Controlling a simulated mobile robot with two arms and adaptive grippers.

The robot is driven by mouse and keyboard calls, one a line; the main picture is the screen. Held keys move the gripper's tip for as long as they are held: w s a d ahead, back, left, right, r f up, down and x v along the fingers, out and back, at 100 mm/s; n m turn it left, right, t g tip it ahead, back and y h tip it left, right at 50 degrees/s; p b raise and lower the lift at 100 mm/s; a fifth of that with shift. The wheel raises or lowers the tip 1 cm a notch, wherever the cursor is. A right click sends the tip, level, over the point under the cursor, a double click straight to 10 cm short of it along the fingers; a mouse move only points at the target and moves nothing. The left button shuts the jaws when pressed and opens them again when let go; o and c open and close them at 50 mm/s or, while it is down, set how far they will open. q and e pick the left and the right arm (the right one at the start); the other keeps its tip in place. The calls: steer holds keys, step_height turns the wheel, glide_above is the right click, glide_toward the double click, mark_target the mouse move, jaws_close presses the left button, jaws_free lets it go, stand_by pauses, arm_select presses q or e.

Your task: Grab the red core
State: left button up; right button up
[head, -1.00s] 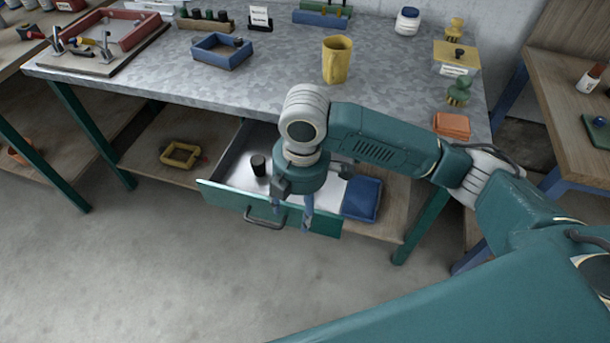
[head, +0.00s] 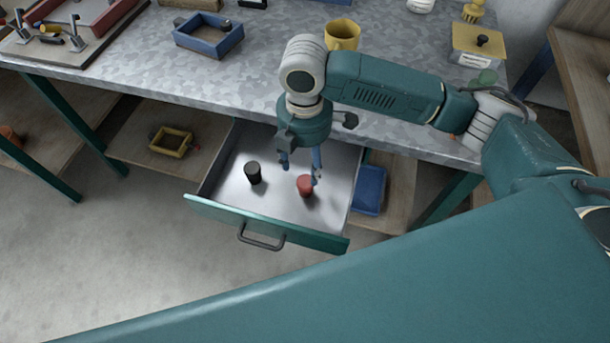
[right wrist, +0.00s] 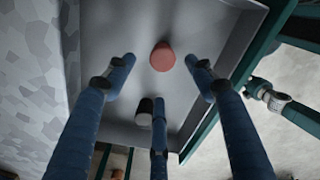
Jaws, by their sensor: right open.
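The red core (head: 305,186) stands in the open drawer (head: 225,211), right of a black core (head: 253,173). In the right wrist view the red core (right wrist: 162,57) shows between the spread fingers, with the black core (right wrist: 145,108) partly behind one finger. My right gripper (head: 301,172) is open and empty above the drawer, its fingers apart. One finger overlaps the red core in the head view; I cannot tell whether it touches. My left gripper is not in view.
The grey worktop (head: 270,62) overhangs the drawer's back. A yellow cup (head: 342,35) and a blue tray (head: 207,36) stand on it. A blue bin (head: 369,190) sits on the shelf right of the drawer.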

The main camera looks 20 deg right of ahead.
mark_target(305, 181)
steer(key=f, duration=0.1)
steer(key=s+f, duration=0.1)
steer(key=shift+f, duration=0.4)
steer(key=shift+w+f, duration=0.1)
steer(key=shift+f, duration=0.2)
step_height(305, 181, down, 5)
steer(key=shift+w+r+p, duration=0.1)
steer(key=shift+p, duration=0.4)
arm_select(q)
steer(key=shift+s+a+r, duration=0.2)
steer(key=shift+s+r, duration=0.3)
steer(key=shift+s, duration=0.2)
arm_select(e)
steer(key=c, duration=0.3)
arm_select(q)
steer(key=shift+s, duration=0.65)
arm_select(e)
steer(key=c, duration=1)
